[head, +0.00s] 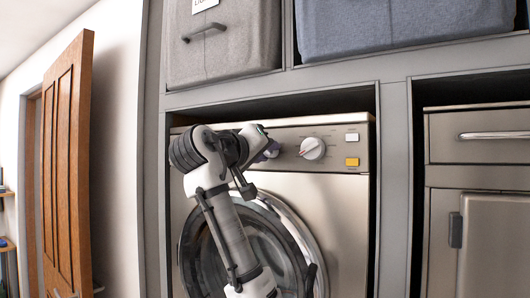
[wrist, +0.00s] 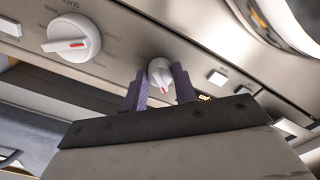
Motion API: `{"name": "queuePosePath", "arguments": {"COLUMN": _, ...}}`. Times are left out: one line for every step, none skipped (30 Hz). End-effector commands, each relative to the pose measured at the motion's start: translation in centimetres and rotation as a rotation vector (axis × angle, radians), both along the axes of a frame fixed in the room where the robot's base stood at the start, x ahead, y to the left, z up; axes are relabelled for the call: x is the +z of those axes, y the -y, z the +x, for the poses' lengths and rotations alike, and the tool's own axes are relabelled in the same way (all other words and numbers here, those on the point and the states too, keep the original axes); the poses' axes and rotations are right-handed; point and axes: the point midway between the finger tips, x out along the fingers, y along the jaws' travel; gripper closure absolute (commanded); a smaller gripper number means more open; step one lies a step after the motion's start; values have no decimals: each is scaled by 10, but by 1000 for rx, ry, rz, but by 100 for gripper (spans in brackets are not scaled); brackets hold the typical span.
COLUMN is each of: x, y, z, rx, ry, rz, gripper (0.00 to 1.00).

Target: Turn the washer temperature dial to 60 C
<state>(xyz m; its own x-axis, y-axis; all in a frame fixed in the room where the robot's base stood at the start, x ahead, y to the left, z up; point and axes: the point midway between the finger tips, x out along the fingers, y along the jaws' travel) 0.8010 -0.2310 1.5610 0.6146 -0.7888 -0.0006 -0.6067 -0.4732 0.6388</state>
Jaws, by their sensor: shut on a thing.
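The washer (head: 343,215) stands in a grey cabinet bay, its control panel along the top. A small white dial with a red mark (wrist: 160,73) sits between my gripper's two purple fingers (wrist: 160,86) in the wrist view. My gripper is shut on this small dial. The red mark points down and slightly right in that view. In the head view my gripper (head: 269,151) is at the panel, left of a larger white dial (head: 313,148), and my arm hides most of the small dial. The larger dial shows in the wrist view (wrist: 74,36). I cannot read the small dial's markings.
A white button (head: 352,137) and a yellow button (head: 352,161) sit at the panel's right. An amber display (wrist: 204,97) shows beside my finger. The round washer door (head: 299,225) is below. Fabric bins (head: 225,50) sit on the shelf above; a metal cabinet (head: 480,235) stands right.

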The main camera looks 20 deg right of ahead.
Motion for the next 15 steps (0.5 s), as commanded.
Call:
{"name": "queuePosePath", "arguments": {"x": 0, "y": 0, "z": 0, "rx": 1, "ry": 5, "rz": 5, "gripper": 95}}
{"name": "queuePosePath", "arguments": {"x": 0, "y": 0, "z": 0, "rx": 1, "ry": 10, "rz": 8, "gripper": 95}}
{"name": "queuePosePath", "arguments": {"x": -1, "y": 0, "z": 0, "rx": 2, "ry": 17, "rz": 15, "gripper": 95}}
{"name": "queuePosePath", "arguments": {"x": -1, "y": 0, "z": 0, "rx": 2, "ry": 24, "rz": 20, "gripper": 95}}
{"name": "queuePosePath", "arguments": {"x": -1, "y": -1, "z": 0, "rx": 2, "ry": 32, "rz": 26, "gripper": 95}}
{"name": "queuePosePath", "arguments": {"x": -1, "y": -1, "z": 1, "rx": 2, "ry": 46, "rz": 37, "gripper": 95}}
{"name": "queuePosePath", "arguments": {"x": -1, "y": -1, "z": 1, "rx": 2, "ry": 57, "rz": 45, "gripper": 95}}
{"name": "queuePosePath", "arguments": {"x": -1, "y": -1, "z": 1, "rx": 3, "ry": 70, "rz": 56, "gripper": 95}}
{"name": "queuePosePath", "arguments": {"x": -1, "y": -1, "z": 1, "rx": 4, "ry": 90, "rz": 71, "gripper": 95}}
{"name": "queuePosePath", "arguments": {"x": -1, "y": -1, "z": 1, "rx": 4, "ry": 106, "rz": 83, "gripper": 95}}
{"name": "queuePosePath", "arguments": {"x": -1, "y": -1, "z": 1, "rx": 3, "ry": 123, "rz": 97, "gripper": 95}}
{"name": "queuePosePath", "arguments": {"x": -2, "y": -2, "z": 1, "rx": 4, "ry": 147, "rz": 117, "gripper": 95}}
{"name": "queuePosePath", "arguments": {"x": -2, "y": -2, "z": 1, "rx": 4, "ry": 168, "rz": 133, "gripper": 95}}
{"name": "queuePosePath", "arguments": {"x": -2, "y": -1, "z": 1, "rx": 4, "ry": 187, "rz": 148, "gripper": 95}}
{"name": "queuePosePath", "arguments": {"x": -1, "y": -2, "z": 1, "rx": 4, "ry": 216, "rz": 172, "gripper": 95}}
